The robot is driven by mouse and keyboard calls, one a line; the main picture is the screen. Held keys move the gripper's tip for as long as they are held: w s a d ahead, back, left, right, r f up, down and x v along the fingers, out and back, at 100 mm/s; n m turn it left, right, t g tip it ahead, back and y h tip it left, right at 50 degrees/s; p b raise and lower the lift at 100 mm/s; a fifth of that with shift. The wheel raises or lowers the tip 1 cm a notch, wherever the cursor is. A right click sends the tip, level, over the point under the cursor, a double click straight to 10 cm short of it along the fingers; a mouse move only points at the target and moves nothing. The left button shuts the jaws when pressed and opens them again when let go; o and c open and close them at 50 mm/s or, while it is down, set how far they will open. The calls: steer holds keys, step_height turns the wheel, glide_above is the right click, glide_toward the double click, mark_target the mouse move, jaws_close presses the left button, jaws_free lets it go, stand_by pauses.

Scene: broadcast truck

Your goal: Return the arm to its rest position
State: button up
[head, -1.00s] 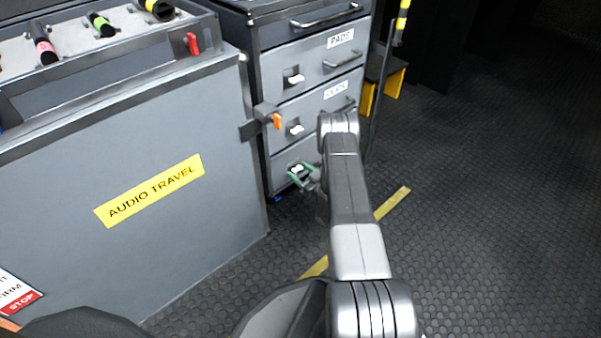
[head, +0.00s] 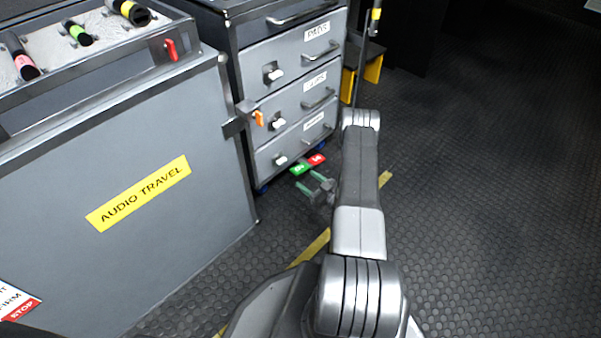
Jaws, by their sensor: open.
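My gripper (head: 309,183) shows in the head view, left of my extended forearm and in front of the drawer cabinet's base. Its greenish fingers are apart, with nothing visible between them. It is clear of the cabinet's lowest drawer. My arm reaches forward from the bottom of the view, bends at the far joint, and the gripper hangs low over the floor. Part of the wrist is hidden behind the forearm.
A grey drawer cabinet (head: 292,86) with labelled drawers and latches stands ahead. The AUDIO TRAVEL case (head: 110,230) is close on the left. The ribbed floor (head: 480,200) is clear to the right.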

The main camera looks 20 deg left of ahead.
mark_target(284, 162)
steer(key=shift+s+d, duration=0.15)
steer(key=shift+d, duration=0.25)
steer(key=shift+n, duration=0.4)
steer(key=b+x, duration=0.4)
steer(key=x, duration=1)
steer(key=shift+d, duration=0.1)
steer(key=shift+m, duration=0.3)
